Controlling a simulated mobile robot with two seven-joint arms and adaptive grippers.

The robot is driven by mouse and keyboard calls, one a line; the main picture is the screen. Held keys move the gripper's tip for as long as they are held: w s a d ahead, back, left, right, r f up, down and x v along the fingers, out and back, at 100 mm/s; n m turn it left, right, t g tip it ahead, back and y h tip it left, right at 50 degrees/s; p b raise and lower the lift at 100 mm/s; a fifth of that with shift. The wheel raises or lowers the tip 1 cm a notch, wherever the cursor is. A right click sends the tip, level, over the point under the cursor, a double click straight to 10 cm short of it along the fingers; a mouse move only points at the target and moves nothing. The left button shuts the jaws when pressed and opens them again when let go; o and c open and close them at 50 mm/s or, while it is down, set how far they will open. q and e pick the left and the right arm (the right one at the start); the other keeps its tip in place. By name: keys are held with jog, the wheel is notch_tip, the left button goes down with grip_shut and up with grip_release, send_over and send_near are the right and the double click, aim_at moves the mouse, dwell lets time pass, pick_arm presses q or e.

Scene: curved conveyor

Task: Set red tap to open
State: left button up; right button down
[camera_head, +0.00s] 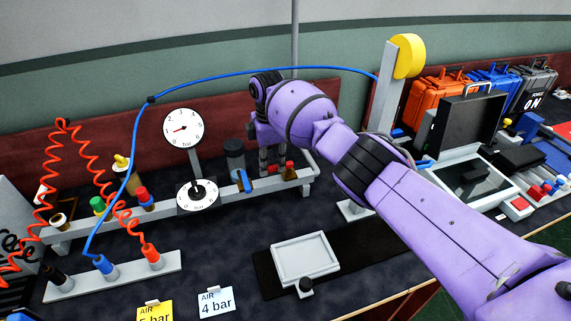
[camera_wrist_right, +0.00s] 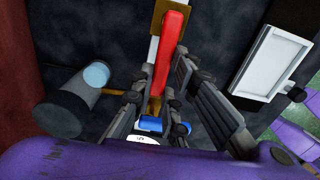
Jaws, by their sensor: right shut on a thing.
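The red tap (camera_head: 289,166) sits on the grey rail, partly hidden by my right gripper in the head view. The wrist view shows its long red lever (camera_wrist_right: 172,48) running roughly along the rail, slightly tilted, from a brass body (camera_wrist_right: 160,14). My right gripper (camera_wrist_right: 162,80) has its fingers on either side of the lever, shut on it. In the head view, my right gripper (camera_head: 272,158) points down at the tap. My left gripper is not in view.
A blue tap (camera_head: 244,181) stands left on the same rail (camera_head: 215,193), its lever across the rail. A dark cylinder (camera_head: 234,157) stands behind it. Two gauges (camera_head: 184,128) are further left. A white tray (camera_head: 303,257) lies in front. A blue hose arcs overhead.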

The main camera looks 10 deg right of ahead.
aim_at(271, 166)
jog(key=shift+w+r, duration=0.1)
jog(key=shift+w, duration=0.05)
dwell(0.4)
jog(key=c, duration=1.7)
grip_release()
notch_tip(271, 166, up, 12)
